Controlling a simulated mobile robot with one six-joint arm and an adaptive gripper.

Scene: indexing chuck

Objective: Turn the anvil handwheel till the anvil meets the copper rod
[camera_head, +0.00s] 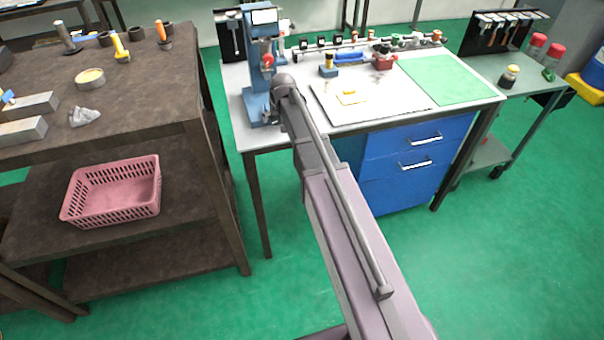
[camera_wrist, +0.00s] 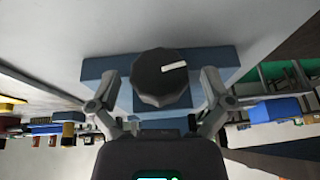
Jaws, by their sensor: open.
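A blue machine (camera_head: 258,55) stands upright at the left end of the white workbench. In the wrist view, a dark, faceted round knob (camera_wrist: 152,80) with a white mark sits on a blue body (camera_wrist: 100,68); it looks to be the anvil handwheel. My gripper (camera_wrist: 160,78) is open, with one finger on each side of the knob. Small gaps seem to show between fingers and knob; contact cannot be told. In the head view my arm hides the gripper and the machine's lower front. I cannot make out the anvil or the copper rod.
The white workbench (camera_head: 305,140) carries a pale board (camera_head: 385,102), a green mat (camera_head: 445,80) and a row of small fittings at the back. A brown shelf table (camera_head: 140,110) with a pink basket (camera_head: 113,190) stands left. Green floor is free in front.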

